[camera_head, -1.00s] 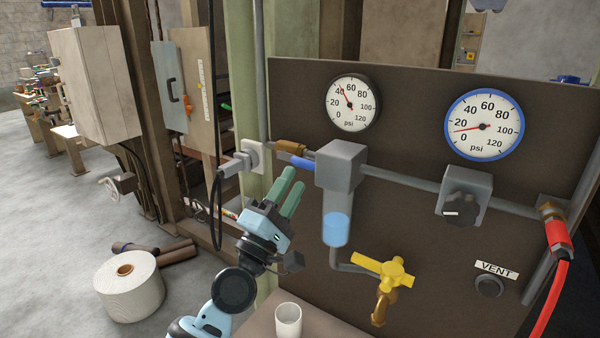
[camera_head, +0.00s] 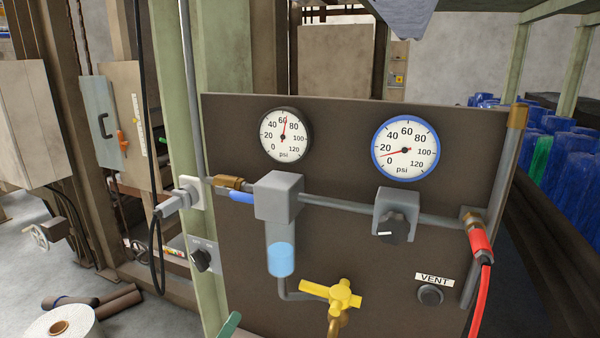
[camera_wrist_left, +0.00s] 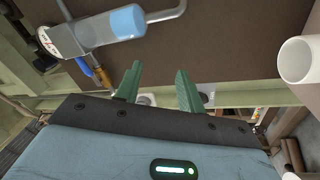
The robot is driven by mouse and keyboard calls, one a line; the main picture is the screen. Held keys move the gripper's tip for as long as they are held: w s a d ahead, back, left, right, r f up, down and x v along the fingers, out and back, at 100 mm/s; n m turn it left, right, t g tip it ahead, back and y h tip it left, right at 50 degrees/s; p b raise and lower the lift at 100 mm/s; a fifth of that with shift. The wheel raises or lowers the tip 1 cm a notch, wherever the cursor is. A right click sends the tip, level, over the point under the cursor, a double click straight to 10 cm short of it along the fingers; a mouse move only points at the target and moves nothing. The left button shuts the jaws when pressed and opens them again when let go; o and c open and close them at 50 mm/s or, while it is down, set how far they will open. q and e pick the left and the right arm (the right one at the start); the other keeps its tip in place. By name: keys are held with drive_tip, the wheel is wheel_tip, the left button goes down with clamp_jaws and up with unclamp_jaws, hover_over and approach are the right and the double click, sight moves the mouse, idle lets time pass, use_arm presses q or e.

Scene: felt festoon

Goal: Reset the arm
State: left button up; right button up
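My left gripper (camera_wrist_left: 158,72) shows in the left wrist view with its two green fingers apart and nothing held between them. In the head view only a green fingertip of the left gripper (camera_head: 229,325) shows at the bottom edge, below and left of the yellow valve handle (camera_head: 332,294). The rest of my left arm is out of that view. In the left wrist view, the clear bowl with blue contents (camera_wrist_left: 112,26) is at the upper left, apart from the fingers. My right gripper is in neither view.
A dark panel carries a black-rimmed gauge (camera_head: 285,135), a blue-rimmed gauge (camera_head: 405,148), a regulator knob (camera_head: 392,228), a vent button (camera_head: 430,295) and a red hose (camera_head: 480,285). A white cup (camera_wrist_left: 298,60) is at right in the wrist view. A white spool (camera_head: 62,323) stands on the floor.

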use_arm(q)
drive_tip(key=s+a+f+m+g+y, duration=0.2)
drive_tip(key=s+f+m+g, duration=0.35)
drive_tip(key=s+f, duration=1.1)
drive_tip(key=s+a+f+m+g+y, duration=0.1)
drive_tip(key=s+f+m+g, duration=0.1)
drive_tip(key=s+f, duration=0.3)
drive_tip(key=s+a+f+m+g+y+p, duration=0.1)
drive_tip(key=s+a+f+m+g, duration=0.1)
drive_tip(key=s+f, duration=0.4)
drive_tip(key=s+m, duration=0.1)
drive_tip(key=s, duration=0.4)
drive_tip(key=shift+a+g+y+p, duration=0.2)
drive_tip(key=shift+g+y+p, duration=0.1)
drive_tip(key=shift+g, duration=0.05)
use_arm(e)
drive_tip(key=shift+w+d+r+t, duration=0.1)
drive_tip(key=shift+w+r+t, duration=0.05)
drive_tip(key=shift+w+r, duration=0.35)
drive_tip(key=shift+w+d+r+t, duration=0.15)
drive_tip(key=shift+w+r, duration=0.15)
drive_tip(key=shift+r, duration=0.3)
use_arm(q)
drive_tip(key=shift+m, duration=0.25)
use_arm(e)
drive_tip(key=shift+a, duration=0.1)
